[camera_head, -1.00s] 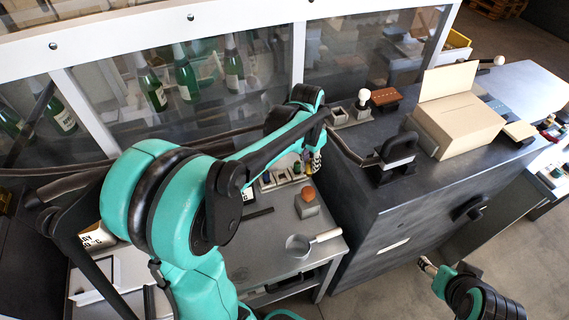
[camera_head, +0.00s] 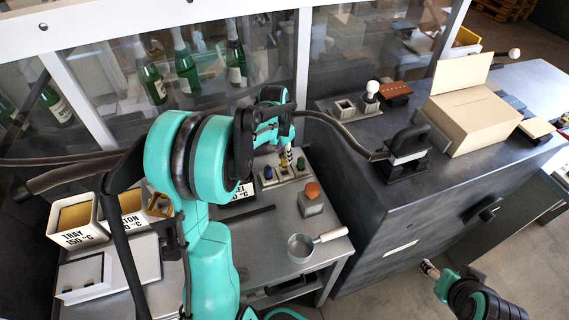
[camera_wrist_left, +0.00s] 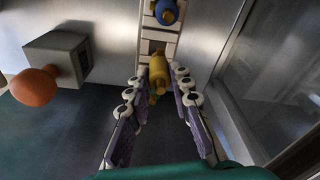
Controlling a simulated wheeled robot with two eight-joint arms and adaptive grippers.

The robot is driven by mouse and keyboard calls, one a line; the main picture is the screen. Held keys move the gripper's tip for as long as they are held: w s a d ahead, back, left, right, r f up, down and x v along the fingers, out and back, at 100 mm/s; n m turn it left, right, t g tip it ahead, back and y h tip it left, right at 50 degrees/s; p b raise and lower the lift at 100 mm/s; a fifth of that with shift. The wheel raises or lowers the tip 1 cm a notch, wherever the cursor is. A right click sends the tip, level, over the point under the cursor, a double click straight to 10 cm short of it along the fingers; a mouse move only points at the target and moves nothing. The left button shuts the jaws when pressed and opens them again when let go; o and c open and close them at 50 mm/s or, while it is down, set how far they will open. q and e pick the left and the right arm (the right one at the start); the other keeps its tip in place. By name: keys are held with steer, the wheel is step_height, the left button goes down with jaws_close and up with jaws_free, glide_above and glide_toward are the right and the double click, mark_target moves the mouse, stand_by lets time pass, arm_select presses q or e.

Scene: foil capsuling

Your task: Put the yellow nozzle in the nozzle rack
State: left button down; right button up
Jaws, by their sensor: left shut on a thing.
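The yellow nozzle (camera_wrist_left: 158,76) is between the fingertips of my left gripper (camera_wrist_left: 160,84) in the left wrist view. The gripper is shut on it. The nozzle rack (camera_wrist_left: 145,56) is a pale strip with square slots, directly beyond the nozzle; I cannot tell whether the nozzle's tip is in a slot. A blue nozzle (camera_wrist_left: 166,12) sits in the rack farther along. In the head view my left gripper (camera_head: 287,157) is over the rack (camera_head: 279,181), close to a green nozzle (camera_head: 301,163). My right gripper (camera_head: 429,268) is low at the right, away from the rack, its fingers too small to read.
A grey block with an orange knob (camera_head: 312,190) stands beside the rack, and a small pan (camera_head: 301,245) lies near the bench's front edge. A dark cabinet (camera_head: 375,190) is to the right. Glass panels with green bottles stand behind.

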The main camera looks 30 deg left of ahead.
mark_target(284, 163)
arm_select(q)
steer(key=shift+f+b, duration=0.65)
steer(key=shift+f, duration=1.2)
steer(key=shift+f, duration=0.1)
steer(key=shift+f, duration=0.15)
steer(key=c, duration=1.3)
jaws_free()
steer(key=shift+c, duration=0.2)
steer(key=shift+r, duration=0.2)
